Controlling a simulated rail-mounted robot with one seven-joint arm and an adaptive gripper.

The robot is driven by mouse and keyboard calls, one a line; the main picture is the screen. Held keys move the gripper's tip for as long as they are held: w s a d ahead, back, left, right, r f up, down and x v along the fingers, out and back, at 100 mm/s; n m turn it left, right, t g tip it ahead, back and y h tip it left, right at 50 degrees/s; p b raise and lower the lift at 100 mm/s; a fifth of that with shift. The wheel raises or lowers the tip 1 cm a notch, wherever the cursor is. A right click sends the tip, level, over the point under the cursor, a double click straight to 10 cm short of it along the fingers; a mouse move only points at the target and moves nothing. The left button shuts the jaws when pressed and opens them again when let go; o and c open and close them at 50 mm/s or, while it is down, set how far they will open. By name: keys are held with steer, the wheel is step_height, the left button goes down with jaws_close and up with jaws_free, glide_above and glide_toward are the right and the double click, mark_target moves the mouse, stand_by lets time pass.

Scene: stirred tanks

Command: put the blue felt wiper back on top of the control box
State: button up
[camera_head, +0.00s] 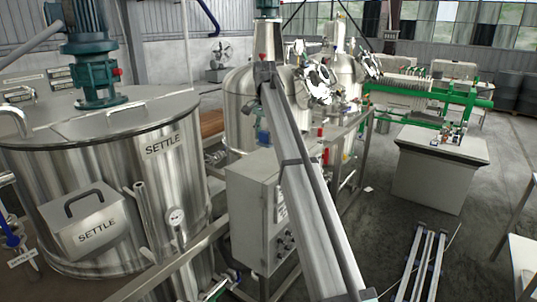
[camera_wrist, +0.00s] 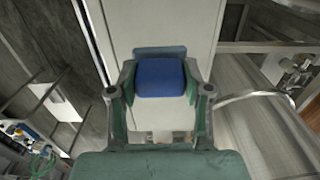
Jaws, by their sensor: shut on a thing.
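The blue felt wiper (camera_wrist: 160,79) sits between the two fingers of my gripper (camera_wrist: 160,84) in the wrist view. My gripper is shut on it, one finger at each side. Behind the wiper is a pale grey flat panel (camera_wrist: 158,22), which looks like part of the control box. A darker blue-grey band shows on the panel just beyond the wiper. I cannot tell whether the wiper touches the panel. In the head view the grey control box (camera_head: 248,213) stands at the centre, partly behind my arm. The wiper and my gripper cannot be made out there.
A large steel tank (camera_head: 105,165) marked SETTLE stands at the left, with more steel tanks (camera_head: 240,105) behind the box. Metal rails and pipes run close around the box. A grey cabinet (camera_head: 438,170) stands at the right, with open floor (camera_head: 385,220) before it.

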mark_target(265, 132)
steer(key=shift+s+f+p, duration=0.25)
steer(key=shift+f+p, duration=0.2)
steer(key=shift+f, duration=0.6)
steer(key=shift+w+f+p, duration=0.1)
steer(key=shift+f+p, duration=0.7)
steer(key=shift+f, duration=1.4)
steer(key=shift+f, duration=0.1)
steer(key=o, duration=1.3)
step_height(265, 132, up, 11)
steer(key=shift+r+b, duration=0.1)
steer(key=shift+b, duration=0.4)
steer(key=shift+r+p, duration=0.55)
steer(key=shift+f, duration=0.15)
